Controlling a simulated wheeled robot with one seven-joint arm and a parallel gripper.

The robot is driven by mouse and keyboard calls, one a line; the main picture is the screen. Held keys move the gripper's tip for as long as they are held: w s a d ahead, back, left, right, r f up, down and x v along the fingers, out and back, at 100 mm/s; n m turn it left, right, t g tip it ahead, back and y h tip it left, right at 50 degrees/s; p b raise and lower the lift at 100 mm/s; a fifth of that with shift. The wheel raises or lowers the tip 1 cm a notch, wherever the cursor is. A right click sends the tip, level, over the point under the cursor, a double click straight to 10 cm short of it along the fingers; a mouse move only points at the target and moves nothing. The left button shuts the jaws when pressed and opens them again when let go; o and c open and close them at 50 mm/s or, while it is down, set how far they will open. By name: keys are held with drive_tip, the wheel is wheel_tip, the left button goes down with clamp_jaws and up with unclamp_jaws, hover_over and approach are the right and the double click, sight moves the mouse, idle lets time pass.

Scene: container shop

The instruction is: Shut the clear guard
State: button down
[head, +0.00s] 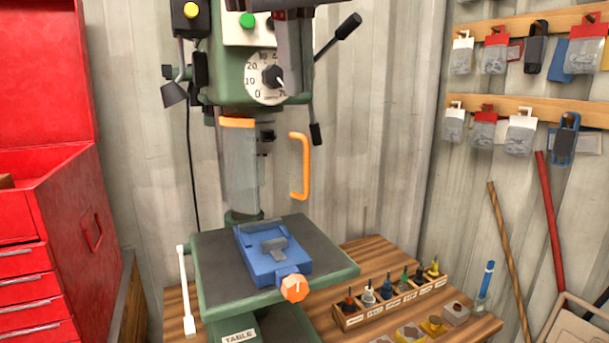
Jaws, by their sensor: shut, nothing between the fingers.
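The clear guard (240,170) hangs below the green drill press head, above the table. It looks like a greyish see-through panel with an orange strip along its top. An orange handle (304,166) stands upright to the right of the panel. How the handle joins the panel is hard to see, and so is the guard's exact angle. My gripper (293,92) reaches down from the top edge, in front of the drill head and beside the depth dial. It is shut and empty, above the handle and apart from it.
A blue vise (272,256) with an orange knob sits on the press table (215,277). Feed levers (338,36) stick out right of the head. A wooden bit rack (390,299) stands on the bench. A red tool cabinet (45,200) fills the left. Air right of the handle is clear.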

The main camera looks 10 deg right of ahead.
sight(305, 157)
drive_tip(key=w+f+m, duration=0.1)
drive_tip(key=f+m, duration=0.2)
drive_tip(key=w+d+f+m, duration=0.1)
drive_tip(key=w+f+m, duration=0.1)
drive_tip(key=f+m, duration=0.1)
drive_tip(key=w+f+m, duration=0.2)
drive_tip(key=f+m, duration=0.1)
drive_tip(key=f, duration=0.2)
drive_tip(key=shift+d, duration=0.25)
drive_tip(key=shift+w+d+f, duration=0.15)
drive_tip(key=shift+w+d, duration=0.05)
drive_tip(key=shift+w, duration=0.5)
drive_tip(key=w+d+n+y+p, duration=0.1)
drive_tip(key=w+d+n, duration=0.2)
drive_tip(key=w+n, duration=0.1)
drive_tip(key=shift+w+t+y, duration=0.3)
drive_tip(key=shift+w+y, duration=0.1)
drive_tip(key=shift+w, duration=0.25)
